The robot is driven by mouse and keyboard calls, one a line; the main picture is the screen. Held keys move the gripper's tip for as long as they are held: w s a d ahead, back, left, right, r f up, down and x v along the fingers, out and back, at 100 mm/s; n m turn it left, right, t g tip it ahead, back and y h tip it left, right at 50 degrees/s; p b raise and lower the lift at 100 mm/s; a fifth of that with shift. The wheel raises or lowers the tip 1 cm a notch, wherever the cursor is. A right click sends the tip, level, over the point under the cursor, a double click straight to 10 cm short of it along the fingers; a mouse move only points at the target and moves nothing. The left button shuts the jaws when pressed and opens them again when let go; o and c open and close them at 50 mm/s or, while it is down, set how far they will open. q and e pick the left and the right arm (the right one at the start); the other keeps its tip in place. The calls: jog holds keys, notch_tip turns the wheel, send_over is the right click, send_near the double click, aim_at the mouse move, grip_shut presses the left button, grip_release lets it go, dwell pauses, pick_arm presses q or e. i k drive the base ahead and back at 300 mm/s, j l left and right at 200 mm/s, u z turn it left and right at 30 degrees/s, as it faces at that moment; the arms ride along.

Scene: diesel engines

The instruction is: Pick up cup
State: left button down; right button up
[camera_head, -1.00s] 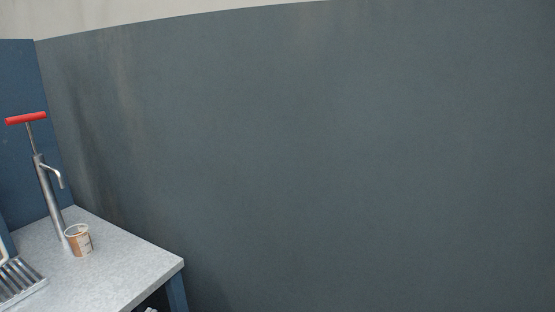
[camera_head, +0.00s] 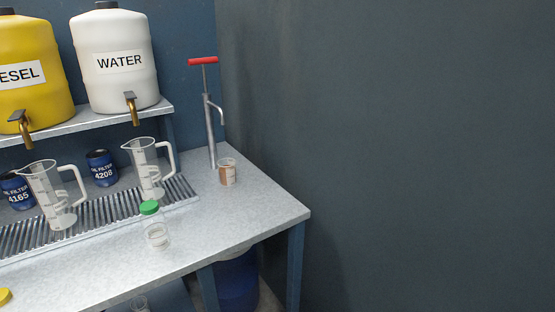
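A small brown and white cup (camera_head: 228,173) stands upright on the grey workbench (camera_head: 250,212). It is near the back right of the bench, just right of the foot of a metal hand pump (camera_head: 210,135) with a red handle. Its top looks open; what is inside cannot be made out. Two clear measuring jugs with handles, one on the left (camera_head: 55,195) and one on the right (camera_head: 149,170), stand on a ridged drip tray (camera_head: 95,215). Neither of my grippers is in view.
A clear jar with a green lid (camera_head: 155,228) stands in front of the right jug. A yellow diesel tank (camera_head: 32,100) and a white water tank (camera_head: 115,85) sit on a shelf above. The bench's front right is bare. A dark wall (camera_head: 420,150) fills the right side.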

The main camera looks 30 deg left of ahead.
aim_at(227, 168)
jog(key=u, duration=1.25)
jog(key=i+l, duration=0.1)
jog(key=l, duration=0.15)
jog(key=i+l+u, duration=0.1)
jog(key=l+u, duration=0.4)
